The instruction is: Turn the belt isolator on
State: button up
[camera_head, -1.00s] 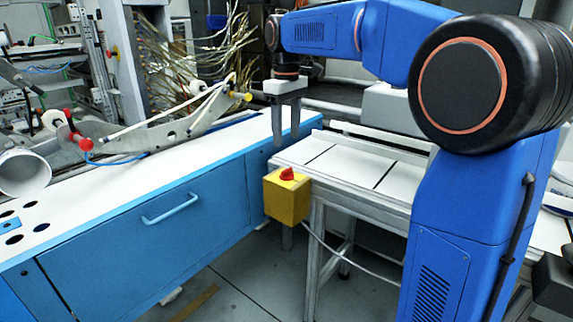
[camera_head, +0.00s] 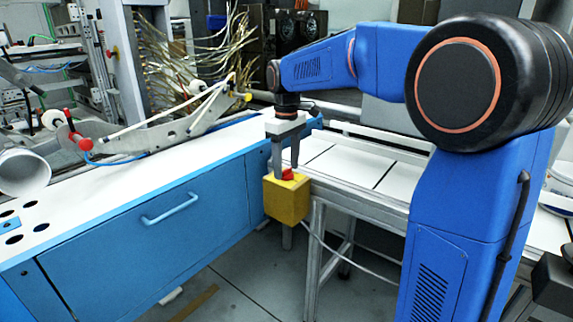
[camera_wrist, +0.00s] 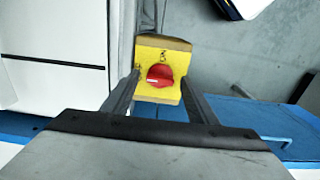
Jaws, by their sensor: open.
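The belt isolator is a yellow box (camera_head: 287,201) with a red rotary knob (camera_head: 288,174) on its top, fixed at the near corner of the conveyor table. In the wrist view the red knob (camera_wrist: 160,75) sits on the yellow top face (camera_wrist: 157,92), between the two fingers. My gripper (camera_head: 285,172) points down at the box with its fingers on either side of the knob. It is open and its fingers look apart from the knob. The head view does not show clearly how far the fingertips reach down beside it.
The white-topped conveyor table (camera_head: 345,169) extends right behind the box. A blue cabinet (camera_head: 150,215) with a white top and a handle stands to the left. A grey cable (camera_head: 345,262) runs from the box. The floor (camera_head: 240,285) in front is mostly clear.

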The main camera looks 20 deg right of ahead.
jog(key=c, duration=1.1)
jog(key=shift+o, duration=0.2)
jog(key=shift+m, duration=0.3)
jog(key=m, duration=1.3)
jog(key=shift+m, duration=2.1)
jog(key=shift+r, duration=0.1)
